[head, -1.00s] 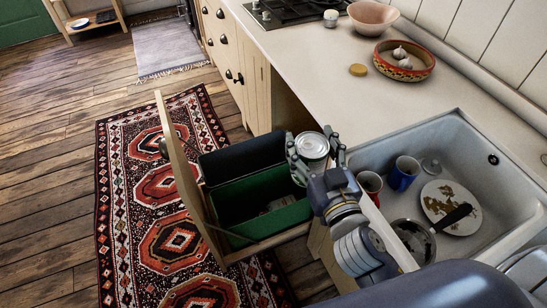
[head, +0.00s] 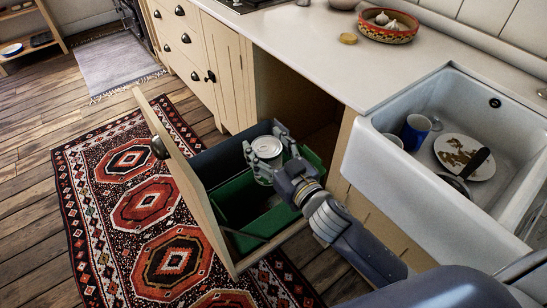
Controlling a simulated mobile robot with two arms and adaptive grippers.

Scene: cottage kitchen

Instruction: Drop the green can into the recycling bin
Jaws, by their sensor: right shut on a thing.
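My right gripper (head: 266,150) is shut around a can (head: 263,156) with a silver top; its fingers hide most of the can's side. The can is held roughly upright above the pull-out bin unit. In the unit, a green bin (head: 236,204) stands in front and a dark bin (head: 226,157) behind it. The can appears over the back part of the green bin, near the rim between the two; its exact height is hard to tell. My left gripper is not in view.
The pull-out's wooden front panel (head: 185,185) stands left of the bins. The counter (head: 300,45) and a sink (head: 375,150) with a blue mug (head: 414,132) and a dirty plate (head: 474,153) lie to the right. A patterned rug (head: 140,205) covers the floor.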

